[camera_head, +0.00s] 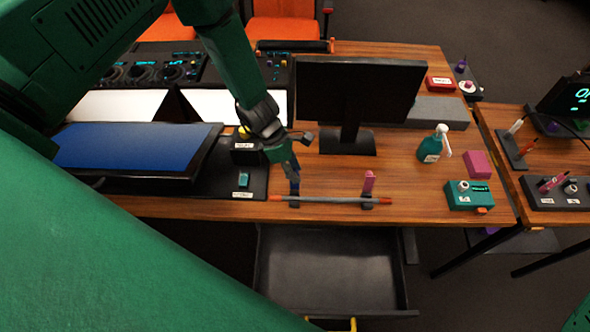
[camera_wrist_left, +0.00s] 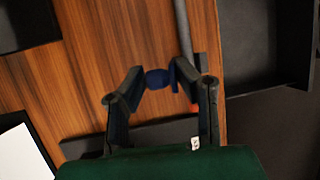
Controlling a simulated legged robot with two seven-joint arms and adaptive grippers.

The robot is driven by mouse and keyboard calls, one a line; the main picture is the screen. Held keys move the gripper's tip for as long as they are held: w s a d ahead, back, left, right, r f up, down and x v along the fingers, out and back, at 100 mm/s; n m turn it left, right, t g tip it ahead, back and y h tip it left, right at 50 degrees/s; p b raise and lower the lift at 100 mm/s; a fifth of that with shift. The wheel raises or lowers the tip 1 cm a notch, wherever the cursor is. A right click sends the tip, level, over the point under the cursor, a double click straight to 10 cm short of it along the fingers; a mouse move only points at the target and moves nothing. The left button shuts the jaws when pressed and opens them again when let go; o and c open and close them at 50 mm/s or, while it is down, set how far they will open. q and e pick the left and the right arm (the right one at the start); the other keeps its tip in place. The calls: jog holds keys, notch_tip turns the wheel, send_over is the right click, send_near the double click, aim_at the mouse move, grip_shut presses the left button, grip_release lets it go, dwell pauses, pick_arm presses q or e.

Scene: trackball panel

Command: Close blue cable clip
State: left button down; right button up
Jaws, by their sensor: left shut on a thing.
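The blue cable clip (camera_head: 295,187) stands near the table's front edge, at the left part of a grey cable (camera_head: 330,199). My left gripper (camera_head: 288,172) reaches down to it from above. In the left wrist view, the blue clip (camera_wrist_left: 158,79) sits between the two dark fingers of my left gripper (camera_wrist_left: 160,84), which is shut on it. The cable (camera_wrist_left: 183,35) runs up from beside the clip. I cannot tell whether the clip's top is fully down over the cable. A pink clip (camera_head: 369,182) stands upright at the cable's right part. My right gripper is not in view.
An open dark drawer (camera_head: 335,270) juts out below the table's front edge. A monitor (camera_head: 345,95) stands behind the clips. A dark panel with a small teal switch (camera_head: 243,180) lies to the left. A teal bottle (camera_head: 431,149) and teal box (camera_head: 470,196) are at the right.

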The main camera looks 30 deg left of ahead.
pick_arm(q)
jog(key=shift+a+f+b, duration=0.1)
jog(key=shift+f+b, duration=0.05)
jog(key=shift+b, duration=0.2)
jog(key=shift+s+t, duration=0.15)
jog(key=shift+t, duration=0.15)
